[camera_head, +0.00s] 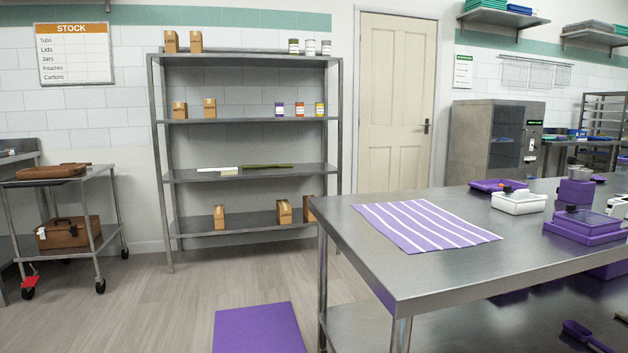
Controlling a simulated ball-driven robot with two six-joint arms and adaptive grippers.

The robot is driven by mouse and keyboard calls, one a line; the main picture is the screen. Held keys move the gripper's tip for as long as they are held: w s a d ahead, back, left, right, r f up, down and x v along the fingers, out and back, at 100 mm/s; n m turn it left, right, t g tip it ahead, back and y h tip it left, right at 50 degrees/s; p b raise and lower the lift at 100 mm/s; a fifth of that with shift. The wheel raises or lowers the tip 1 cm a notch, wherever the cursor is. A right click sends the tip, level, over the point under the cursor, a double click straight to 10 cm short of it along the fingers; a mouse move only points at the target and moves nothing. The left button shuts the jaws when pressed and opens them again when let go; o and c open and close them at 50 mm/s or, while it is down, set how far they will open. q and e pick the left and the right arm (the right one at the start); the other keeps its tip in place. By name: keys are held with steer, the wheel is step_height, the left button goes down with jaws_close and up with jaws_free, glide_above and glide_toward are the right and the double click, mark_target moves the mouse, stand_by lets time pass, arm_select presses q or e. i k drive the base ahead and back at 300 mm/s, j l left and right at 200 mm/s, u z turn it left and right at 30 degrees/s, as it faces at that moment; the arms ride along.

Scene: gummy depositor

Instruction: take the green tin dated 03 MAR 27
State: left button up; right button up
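Several small tins stand on the steel shelf rack (250,126) at the back. On its top shelf at the right is a tin with a green band (294,47). Beside it stand a grey-white tin (310,48) and another dark-lidded tin (326,48). Any dates on the tins are too small to read. Neither of my grippers is in view.
A steel table (400,275) with a purple striped mat (425,225) fills the right foreground. A purple floor mat (258,330) lies left of it. A trolley (65,182) stands at the left. Floor (180,285) before the rack is clear. Cartons (284,212) share the shelves.

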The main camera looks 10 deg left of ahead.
mark_target(293, 43)
steer(key=i+j+u, duration=0.15)
steer(key=j+u, duration=0.15)
steer(key=j, duration=0.2)
steer(key=i+j+u, duration=0.2)
steer(key=j+u, duration=0.15)
steer(key=j, duration=0.15)
steer(key=i+j+u, duration=0.6)
steer(key=j, duration=0.15)
steer(key=i+j+u, duration=0.2)
steer(key=i, duration=0.3)
steer(key=i+j+u, duration=0.25)
steer(key=i, duration=0.2)
steer(key=i+z, duration=0.35)
steer(key=i, duration=0.3)
steer(key=i+j+z, duration=0.1)
steer(key=i+z, duration=0.3)
steer(key=i, duration=0.3)
steer(key=i+l+z, duration=0.1)
steer(key=i+z, duration=0.3)
steer(key=i, duration=0.2)
steer(key=i+j+z, duration=0.15)
steer(key=i+z, duration=0.2)
steer(key=i, duration=0.3)
steer(key=i+j+z, duration=0.25)
steer(key=i+z, duration=0.15)
steer(key=i, duration=0.2)
steer(key=i+l+z, duration=0.25)
steer(key=i, duration=0.25)
steer(key=i+z, duration=0.3)
steer(key=i, duration=0.2)
